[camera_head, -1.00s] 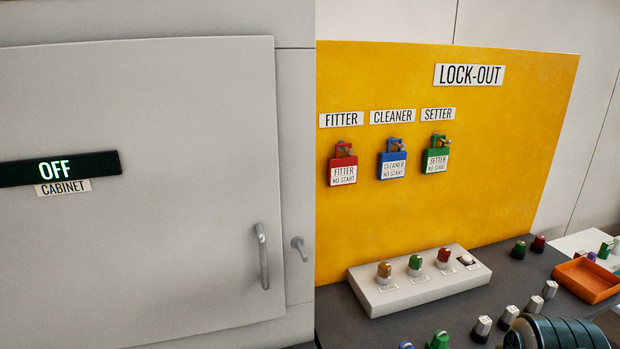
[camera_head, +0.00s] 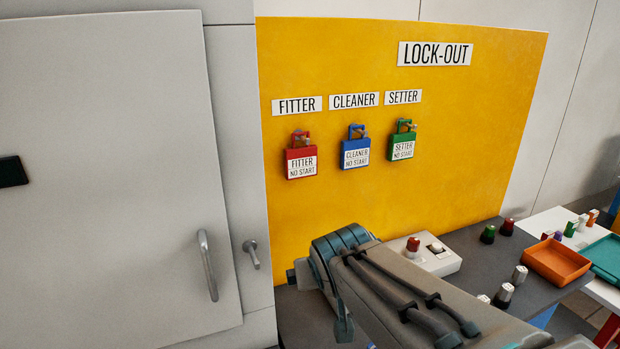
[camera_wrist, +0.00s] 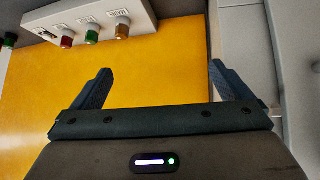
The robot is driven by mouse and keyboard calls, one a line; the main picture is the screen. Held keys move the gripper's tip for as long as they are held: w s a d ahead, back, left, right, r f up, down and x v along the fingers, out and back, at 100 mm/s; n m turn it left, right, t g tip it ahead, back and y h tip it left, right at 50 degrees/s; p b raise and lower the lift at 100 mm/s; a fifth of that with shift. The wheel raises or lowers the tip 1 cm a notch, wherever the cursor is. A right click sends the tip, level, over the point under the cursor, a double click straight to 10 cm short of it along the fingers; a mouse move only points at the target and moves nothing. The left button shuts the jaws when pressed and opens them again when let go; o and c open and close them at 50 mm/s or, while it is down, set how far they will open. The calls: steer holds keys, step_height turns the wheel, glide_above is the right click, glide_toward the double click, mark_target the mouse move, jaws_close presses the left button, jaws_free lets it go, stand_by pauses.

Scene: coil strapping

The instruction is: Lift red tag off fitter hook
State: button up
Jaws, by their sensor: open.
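The red tag (camera_head: 302,160), lettered FITTER NO START, hangs under the FITTER label on the yellow lock-out board (camera_head: 480,130). Its shackle is around the fitter hook (camera_head: 300,138). The blue cleaner tag (camera_head: 355,154) and green setter tag (camera_head: 402,148) hang to its right. My arm reaches in from the lower right in the head view, its end below the red tag and apart from it. My gripper (camera_wrist: 160,72) is open and empty in the wrist view, its fingers spread before the yellow board. No tag shows in the wrist view.
A grey cabinet with a handle (camera_head: 207,265) stands left of the board. A white control box (camera_head: 435,262) with knobs sits on the dark bench, partly hidden by my arm. It also shows in the wrist view (camera_wrist: 130,18). An orange tray (camera_head: 556,262) lies at right.

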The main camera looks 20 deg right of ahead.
steer(key=w+d+r+t+h, duration=0.1)
steer(key=w+d+r+t, duration=0.4)
steer(key=w+r, duration=0.2)
steer(key=n+t+y, duration=0.2)
steer(key=t+y, duration=0.2)
steer(key=t, duration=0.1)
glide_toward(302, 150)
steer(key=w+p, duration=0.1)
steer(key=w, duration=0.7)
steer(key=shift+w+f+p, duration=0.15)
steer(key=shift+w+p, duration=0.15)
steer(key=c, duration=1.4)
steer(key=shift+r, duration=0.25)
steer(key=shift+r+p, duration=0.4)
steer(key=shift+s, duration=0.1)
